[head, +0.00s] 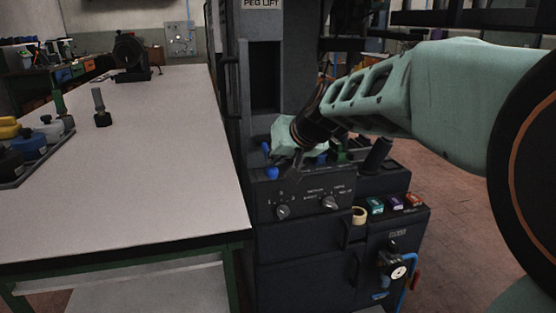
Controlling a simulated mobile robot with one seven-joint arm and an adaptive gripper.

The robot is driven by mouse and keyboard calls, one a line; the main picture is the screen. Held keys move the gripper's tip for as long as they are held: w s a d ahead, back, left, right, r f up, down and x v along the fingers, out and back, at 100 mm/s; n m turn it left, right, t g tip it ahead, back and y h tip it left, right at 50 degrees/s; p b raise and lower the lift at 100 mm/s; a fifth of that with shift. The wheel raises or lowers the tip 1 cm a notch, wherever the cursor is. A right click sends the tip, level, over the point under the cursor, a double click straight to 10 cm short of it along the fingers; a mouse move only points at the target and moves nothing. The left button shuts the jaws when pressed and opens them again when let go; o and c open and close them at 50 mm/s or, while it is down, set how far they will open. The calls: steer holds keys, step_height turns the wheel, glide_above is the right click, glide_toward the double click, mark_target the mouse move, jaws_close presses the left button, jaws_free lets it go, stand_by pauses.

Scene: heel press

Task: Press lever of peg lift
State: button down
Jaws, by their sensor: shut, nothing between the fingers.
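The machine marked PEG LIFT (262,4) is a dark grey cabinet with a tall dark opening. Its control deck (300,188) sits below the opening, with two dials on the sloped front. I cannot tell which of these is the lever. My arm comes in from the right, and my gripper (294,150) is low over the back left of the deck. It is shut and empty. Its fingertips are largely hidden, and contact with a lever cannot be told.
A long pale table (150,165) stands left of the machine, with a tray of coloured items (32,150) and a small upright tool (101,108) on it. A lower box (375,240) with a gauge (398,272) juts out at front right. Open floor shows at right.

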steer(key=shift+s+f, duration=0.15)
steer(key=shift+f, duration=0.4)
